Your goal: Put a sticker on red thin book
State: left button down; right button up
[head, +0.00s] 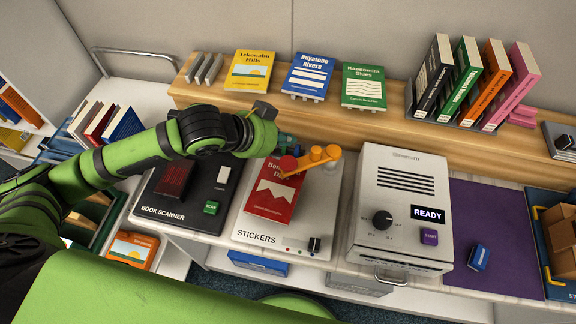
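A red book (272,200) with a white mountain shape lies face up on the light grey plate of the sticker device (313,215), marked STICKERS. An orange swing arm (318,156) of the device reaches over the book's upper edge, and its round red-orange end (288,163) covers part of the title. My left gripper (286,146) is at the far side of the book, right behind the orange arm. Its fingers are small, dark and partly hidden, so I cannot tell whether they are open or touching the arm. My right gripper is not in view.
A book scanner (198,185) stands left of the sticker device. A grey machine (403,200) showing READY stands close on its right. Books stand and lie on the wooden shelf (350,125) behind. A purple mat (500,230) holds a small blue object (479,257).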

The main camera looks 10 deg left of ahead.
pick_arm(q)
jog(key=b, duration=0.4)
send_over(292, 160)
jog(key=s+a, duration=0.1)
jog(key=f, duration=0.4)
jog(key=shift+s+a+f, duration=0.1)
jog(key=shift+s+a, duration=0.05)
jog(key=shift+s, duration=0.05)
jog(key=shift+f, duration=0.85)
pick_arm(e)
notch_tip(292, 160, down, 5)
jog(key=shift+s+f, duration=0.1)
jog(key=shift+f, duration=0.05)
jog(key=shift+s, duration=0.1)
pick_arm(q)
jog(key=shift+f, duration=0.2)
jog(key=shift+f, duration=0.25)
jog(key=shift+f+b, duration=0.3)
jog(key=shift+f, duration=0.45)
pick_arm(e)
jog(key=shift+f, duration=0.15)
pick_arm(q)
jog(key=shift+r, duration=0.1)
jog(key=shift+r+p, duration=1)
jog(key=shift+p, duration=0.35)
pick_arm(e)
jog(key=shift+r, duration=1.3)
